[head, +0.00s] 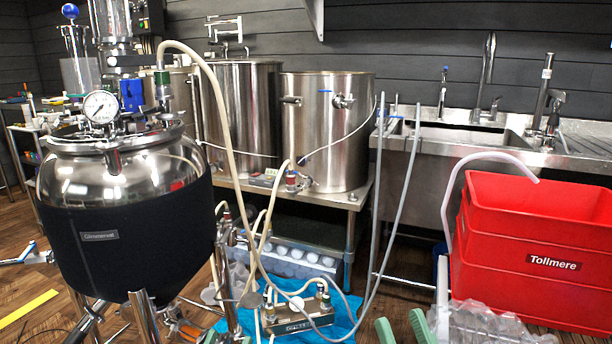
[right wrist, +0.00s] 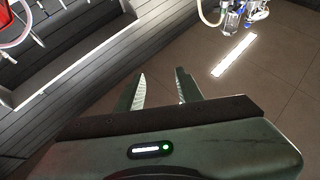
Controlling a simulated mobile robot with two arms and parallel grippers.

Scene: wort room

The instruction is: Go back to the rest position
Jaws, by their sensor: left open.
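My right gripper (head: 402,328) shows as two pale green fingertips at the bottom edge of the head view, right of centre. In the right wrist view, its two fingers (right wrist: 161,80) stand apart with nothing between them. My left gripper (head: 228,339) barely shows at the bottom edge of the head view, left of centre, as small green tips. It is open; most of it is cut off by the frame. I see nothing held by the right gripper.
A steel tank with a black jacket (head: 130,235) stands close at left. Steel kettles (head: 328,130) stand on a bench behind. Hoses hang down to a small plate device (head: 298,317) on a blue cloth (head: 343,318). Red crates (head: 535,255) stand at right, below the sink (head: 460,135).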

